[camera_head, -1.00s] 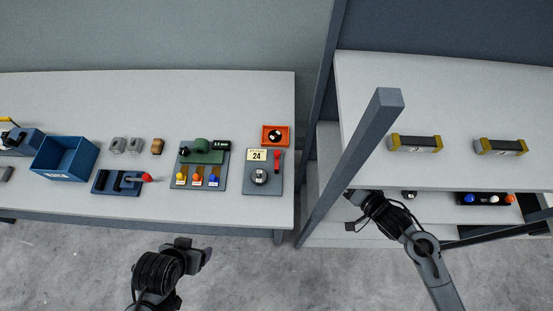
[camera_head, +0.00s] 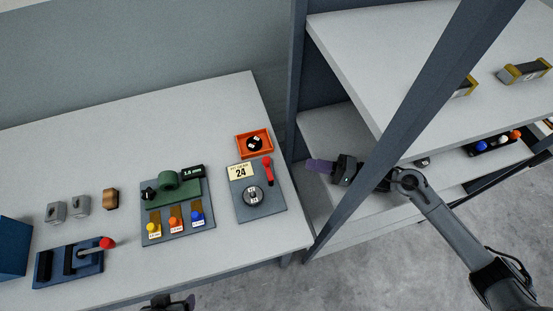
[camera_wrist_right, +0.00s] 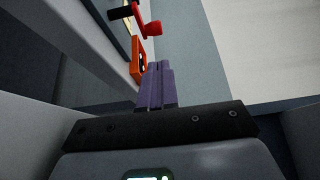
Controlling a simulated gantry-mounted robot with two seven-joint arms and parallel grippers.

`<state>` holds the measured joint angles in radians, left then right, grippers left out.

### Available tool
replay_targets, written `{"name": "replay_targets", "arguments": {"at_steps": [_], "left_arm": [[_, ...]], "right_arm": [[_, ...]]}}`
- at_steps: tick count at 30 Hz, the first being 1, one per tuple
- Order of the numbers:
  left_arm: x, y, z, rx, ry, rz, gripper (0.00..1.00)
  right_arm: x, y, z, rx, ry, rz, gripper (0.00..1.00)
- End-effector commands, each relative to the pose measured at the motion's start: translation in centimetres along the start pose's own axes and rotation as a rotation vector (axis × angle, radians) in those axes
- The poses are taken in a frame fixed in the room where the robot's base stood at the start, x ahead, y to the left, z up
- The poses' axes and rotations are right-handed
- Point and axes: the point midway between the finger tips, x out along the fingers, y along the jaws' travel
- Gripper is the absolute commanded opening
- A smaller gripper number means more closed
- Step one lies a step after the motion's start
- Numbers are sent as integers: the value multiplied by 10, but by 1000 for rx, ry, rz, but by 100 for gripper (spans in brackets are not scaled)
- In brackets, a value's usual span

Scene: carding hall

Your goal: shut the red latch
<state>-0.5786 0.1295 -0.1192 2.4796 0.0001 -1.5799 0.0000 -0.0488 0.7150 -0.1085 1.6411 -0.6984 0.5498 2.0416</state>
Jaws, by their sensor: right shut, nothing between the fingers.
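The red latch (camera_head: 267,169) is a small red handle at the right side of a grey panel (camera_head: 275,206), beside a card reading 24 (camera_head: 240,172) and above a round dark dial (camera_head: 252,197). The red latch also shows at the top of the right wrist view (camera_wrist_right: 151,27). My right gripper (camera_head: 310,165) has purple fingers, shut and empty. It is to the right of the latch, apart from it, by the rack post. The fingers also show in the right wrist view (camera_wrist_right: 157,70). My left gripper (camera_head: 180,303) is only partly in view at the bottom edge.
An orange tray (camera_head: 240,152) with a black round thing sits behind the panel. A green device board (camera_head: 205,222) and a blue base with a red-knobbed lever (camera_head: 60,278) stand left. A slanted grey rack post (camera_head: 385,130) crosses in front of the shelves at right.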

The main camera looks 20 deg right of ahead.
Motion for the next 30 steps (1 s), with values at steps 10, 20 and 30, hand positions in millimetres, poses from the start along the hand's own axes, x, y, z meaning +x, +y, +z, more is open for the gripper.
{"name": "replay_targets", "arguments": {"at_steps": [10, 20, 30], "left_arm": [[-1, 4, -1, -12, 2, 11, 75], [4, 4, 1, -12, 2, 12, 75], [10, 2, 4, -3, 0, 4, 75]], "right_arm": [[2, 0, 0, -1, 0, 0, 0], [36, 0, 0, -2, 0, -3, 0], [85, 0, 0, -2, 1, -2, 0]]}}
